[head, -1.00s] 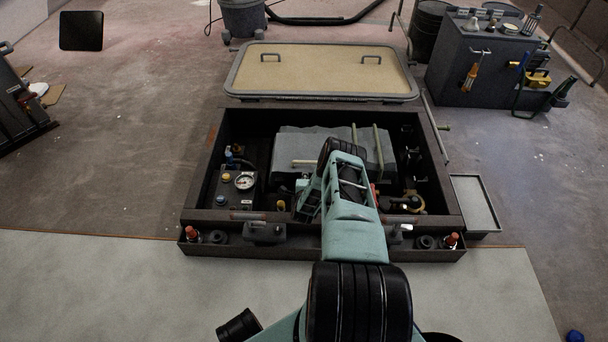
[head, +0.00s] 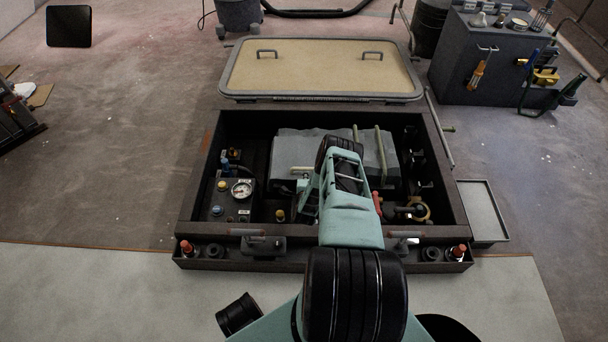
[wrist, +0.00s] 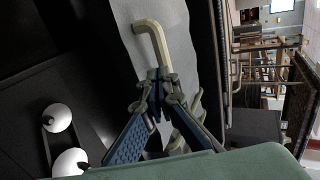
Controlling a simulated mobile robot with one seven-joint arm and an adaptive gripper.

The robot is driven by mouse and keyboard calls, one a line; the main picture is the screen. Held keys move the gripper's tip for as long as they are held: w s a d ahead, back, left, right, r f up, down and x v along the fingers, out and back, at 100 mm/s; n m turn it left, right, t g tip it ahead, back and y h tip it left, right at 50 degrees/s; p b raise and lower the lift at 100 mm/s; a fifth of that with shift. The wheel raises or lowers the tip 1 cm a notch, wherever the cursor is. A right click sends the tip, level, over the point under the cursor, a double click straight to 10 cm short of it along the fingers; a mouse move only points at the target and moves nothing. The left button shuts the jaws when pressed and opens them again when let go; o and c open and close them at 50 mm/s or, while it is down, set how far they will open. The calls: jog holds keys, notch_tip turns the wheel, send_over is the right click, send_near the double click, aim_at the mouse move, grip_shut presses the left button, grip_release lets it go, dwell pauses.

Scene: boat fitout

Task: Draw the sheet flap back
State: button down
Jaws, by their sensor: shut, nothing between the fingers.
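The grey sheet (head: 302,146) lies over a block inside the open hatch box. Pale bars (head: 381,150) lie on its right part, and a short pale rod (head: 302,169) shows at its left front. In the wrist view the sheet (wrist: 125,50) runs down beside a pale bent bar (wrist: 155,38). My gripper (wrist: 158,78) has its fingertips together at the lower end of this bar, with nothing held between them. Whether the tips touch the bar is unclear. My arm hides the middle of the sheet in the head view.
Dark hatch walls (head: 446,185) surround the sheet. A gauge (head: 242,189) is at left, and valve fittings (head: 413,211) are at right. The lid (head: 320,75) lies behind the opening. A shallow tray (head: 482,212) is at right.

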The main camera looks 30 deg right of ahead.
aim_at(306, 165)
jog(key=shift+w+d+f, duration=0.1)
jog(key=shift+w+d, duration=0.2)
jog(key=shift+w, duration=0.15)
jog(key=shift+w+d, duration=0.65)
jog(key=shift+w, duration=0.35)
jog(key=shift+w+d, duration=0.65)
jog(key=shift+w, duration=0.35)
jog(key=shift+s, duration=0.1)
